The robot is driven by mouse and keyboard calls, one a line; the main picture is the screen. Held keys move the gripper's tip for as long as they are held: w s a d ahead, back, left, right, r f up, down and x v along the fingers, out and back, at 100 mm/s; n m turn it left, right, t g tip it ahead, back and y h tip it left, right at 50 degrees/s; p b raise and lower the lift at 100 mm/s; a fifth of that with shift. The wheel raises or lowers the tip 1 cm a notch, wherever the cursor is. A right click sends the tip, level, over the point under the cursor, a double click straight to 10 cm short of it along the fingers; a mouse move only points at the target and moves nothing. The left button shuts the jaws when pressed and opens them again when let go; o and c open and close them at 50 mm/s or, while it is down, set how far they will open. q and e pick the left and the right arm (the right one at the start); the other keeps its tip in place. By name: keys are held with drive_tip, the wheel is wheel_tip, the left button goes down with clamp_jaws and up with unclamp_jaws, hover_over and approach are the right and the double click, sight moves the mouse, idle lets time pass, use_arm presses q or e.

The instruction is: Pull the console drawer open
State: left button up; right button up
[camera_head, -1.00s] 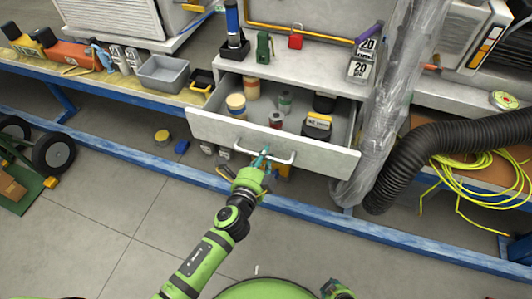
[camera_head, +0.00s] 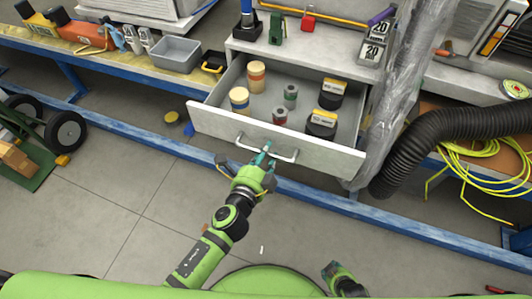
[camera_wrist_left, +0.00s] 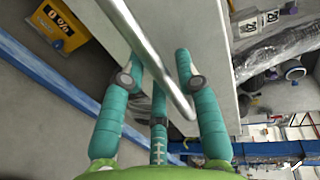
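The console drawer (camera_head: 215,123) stands well out of the white console, with several jars and cans inside. Its pale bar handle (camera_head: 287,155) is on the front panel.
A ribbed black hose (camera_head: 450,138) and a plastic-wrapped column (camera_head: 392,110) stand close right of the drawer. A blue floor rail (camera_head: 330,198) runs below. A grey bin (camera_head: 175,54) sits on the left bench.

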use_arm(q)
drive_tip(key=v, duration=1.2)
use_arm(e)
drive_tip(key=shift+s, duration=0.15)
idle(0.4)
